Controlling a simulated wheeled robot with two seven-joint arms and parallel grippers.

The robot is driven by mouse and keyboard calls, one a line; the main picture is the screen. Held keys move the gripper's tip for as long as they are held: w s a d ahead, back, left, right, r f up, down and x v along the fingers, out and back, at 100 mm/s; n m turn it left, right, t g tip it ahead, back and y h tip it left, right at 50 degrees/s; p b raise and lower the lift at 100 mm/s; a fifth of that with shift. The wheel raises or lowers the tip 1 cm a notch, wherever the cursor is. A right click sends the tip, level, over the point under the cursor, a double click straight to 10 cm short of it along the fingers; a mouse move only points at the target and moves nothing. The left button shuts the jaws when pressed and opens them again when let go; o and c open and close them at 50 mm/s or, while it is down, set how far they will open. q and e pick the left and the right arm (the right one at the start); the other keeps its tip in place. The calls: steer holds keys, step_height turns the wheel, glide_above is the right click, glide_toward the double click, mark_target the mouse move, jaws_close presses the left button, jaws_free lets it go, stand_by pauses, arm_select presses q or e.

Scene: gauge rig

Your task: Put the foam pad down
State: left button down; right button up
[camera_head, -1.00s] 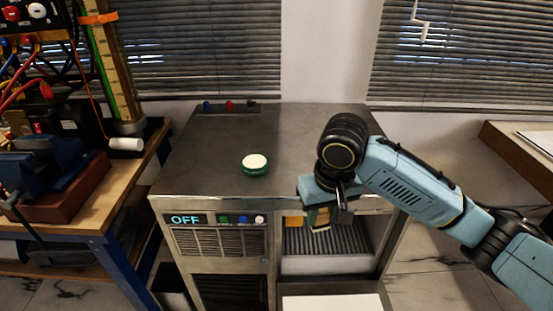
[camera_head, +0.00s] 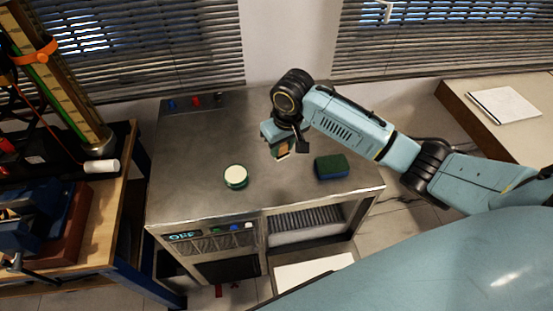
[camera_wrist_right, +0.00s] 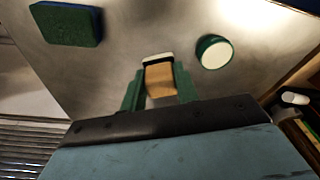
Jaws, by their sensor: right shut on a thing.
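My right gripper (camera_head: 282,148) is over the machine's metal top (camera_head: 190,150), pointing down. It is shut on a tan block (camera_wrist_right: 160,78) with a white and dark end, held between green fingertips in the wrist view. Whether the block touches the top is unclear. A blue-and-green pad (camera_head: 332,167) lies flat on the top to the right of the gripper; it also shows in the wrist view (camera_wrist_right: 66,24). The pictures do not settle which of these two is the foam pad. My left gripper is out of view.
A round green piece with a cream top (camera_head: 236,176) sits left of the gripper. Small blue, red and black posts (camera_head: 195,100) line the back edge. The machine has an open lower bay (camera_head: 305,220). A workbench (camera_head: 95,225) stands left; a pale counter (camera_head: 490,120) is right.

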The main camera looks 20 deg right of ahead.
step_height(320, 180, down, 10)
steer(key=shift+b, duration=0.45)
steer(key=shift+f, duration=0.15)
steer(key=o, duration=0.9)
steer(key=r, duration=0.4)
steer(key=s+r+p, duration=0.1)
steer(key=r, duration=0.7)
steer(key=shift+s+d+r, duration=0.15)
steer(key=shift+s+d, duration=0.05)
steer(key=shift+s, duration=0.2)
